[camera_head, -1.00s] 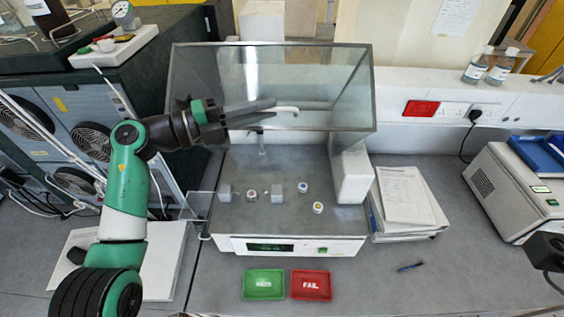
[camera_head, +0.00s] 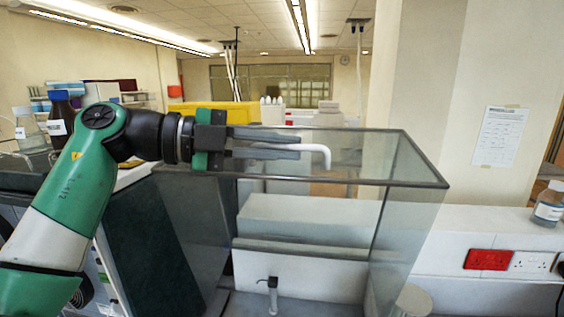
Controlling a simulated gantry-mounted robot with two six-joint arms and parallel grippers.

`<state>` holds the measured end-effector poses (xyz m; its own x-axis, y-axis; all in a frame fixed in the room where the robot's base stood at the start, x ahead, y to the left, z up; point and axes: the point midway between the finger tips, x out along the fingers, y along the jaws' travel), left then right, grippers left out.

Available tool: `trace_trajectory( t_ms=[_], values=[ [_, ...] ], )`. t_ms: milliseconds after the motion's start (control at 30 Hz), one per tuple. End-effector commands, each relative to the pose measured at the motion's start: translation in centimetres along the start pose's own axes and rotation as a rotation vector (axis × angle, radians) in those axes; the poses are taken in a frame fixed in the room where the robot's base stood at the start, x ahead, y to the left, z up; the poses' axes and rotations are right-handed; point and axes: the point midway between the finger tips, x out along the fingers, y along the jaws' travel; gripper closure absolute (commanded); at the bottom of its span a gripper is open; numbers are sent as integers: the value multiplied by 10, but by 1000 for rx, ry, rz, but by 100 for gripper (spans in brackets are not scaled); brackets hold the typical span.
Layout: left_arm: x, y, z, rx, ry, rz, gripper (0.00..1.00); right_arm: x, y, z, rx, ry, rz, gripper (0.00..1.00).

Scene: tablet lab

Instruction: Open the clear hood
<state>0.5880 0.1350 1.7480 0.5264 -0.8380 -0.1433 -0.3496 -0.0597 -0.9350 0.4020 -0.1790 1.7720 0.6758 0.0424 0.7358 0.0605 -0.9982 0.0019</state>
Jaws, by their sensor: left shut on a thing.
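The clear hood (camera_head: 418,225) is a glass box with dark edges, raised up and open in the middle of the head view. Its white handle (camera_head: 322,152) is a bent bar at the top. My left gripper (camera_head: 298,145) comes in from the left and is shut on the handle, its fingers lying along it. My right gripper is not in view.
A dark cabinet stands left of the hood, with a brown bottle (camera_head: 62,112) and a clear bottle on it. A white wall ledge with a red socket plate (camera_head: 487,260) runs to the right. A clear bottle (camera_head: 549,203) stands at the right edge.

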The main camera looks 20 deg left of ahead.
Motion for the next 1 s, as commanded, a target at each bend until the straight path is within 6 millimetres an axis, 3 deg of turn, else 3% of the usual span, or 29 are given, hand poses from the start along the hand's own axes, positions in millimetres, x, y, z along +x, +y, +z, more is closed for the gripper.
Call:
trace_trajectory(
  t_ms=[467,500,667,1000],
  values=[
    [1,4,2,-17,-4,11,100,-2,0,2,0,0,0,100],
    [1,4,2,-17,-4,11,85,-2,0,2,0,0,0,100],
    [1,3,1,-15,-3,10,56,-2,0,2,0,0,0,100],
    [-5,2,1,-11,-4,7,56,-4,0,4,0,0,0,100]
  ],
)
